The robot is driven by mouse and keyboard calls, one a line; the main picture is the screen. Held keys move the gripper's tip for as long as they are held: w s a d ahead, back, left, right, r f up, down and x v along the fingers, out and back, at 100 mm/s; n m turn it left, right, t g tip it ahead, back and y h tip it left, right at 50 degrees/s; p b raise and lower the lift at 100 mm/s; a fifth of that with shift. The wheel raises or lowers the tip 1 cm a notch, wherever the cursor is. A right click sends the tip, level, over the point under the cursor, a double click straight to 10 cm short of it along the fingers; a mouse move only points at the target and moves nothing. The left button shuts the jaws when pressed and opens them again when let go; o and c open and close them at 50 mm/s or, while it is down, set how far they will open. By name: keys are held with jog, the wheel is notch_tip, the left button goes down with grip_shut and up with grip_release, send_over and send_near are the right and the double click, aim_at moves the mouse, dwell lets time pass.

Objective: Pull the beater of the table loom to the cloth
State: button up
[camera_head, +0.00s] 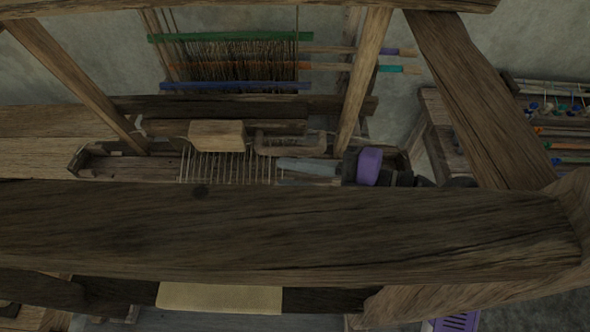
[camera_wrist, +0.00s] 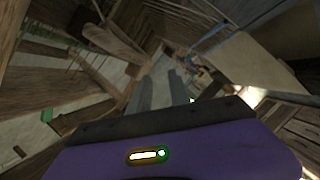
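The beater appears to be the dark wooden bar with a pale block (camera_head: 217,135) on top and a bent wooden handle (camera_head: 290,147) at its right, in the head view. Light warp threads (camera_head: 225,167) run from below it toward the front beam. A strip of cream cloth (camera_head: 220,298) shows below that beam. My gripper (camera_head: 295,170) points left, just in front of the bent handle; I cannot tell whether it touches it. In the wrist view my gripper (camera_wrist: 163,88) has its two grey fingers apart, with nothing clearly held between them. The front beam hides the stretch between threads and cloth.
A thick front beam (camera_head: 280,232) crosses the head view close to the camera. Slanted posts (camera_head: 360,80) stand left and right. Green, orange and blue heddle bars (camera_head: 235,85) hang behind. A rack of coloured spools (camera_head: 560,125) stands at the right.

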grip_shut()
dwell(0.4)
dwell(0.9)
grip_release()
jog(key=shift+d, duration=0.1)
jog(key=v, duration=0.7)
jog(key=shift+s+d+b, duration=0.15)
jog(key=shift+d+b, duration=0.15)
jog(key=shift+b, duration=0.15)
jog(key=shift+o, duration=0.3)
jog(key=shift+r, duration=0.15)
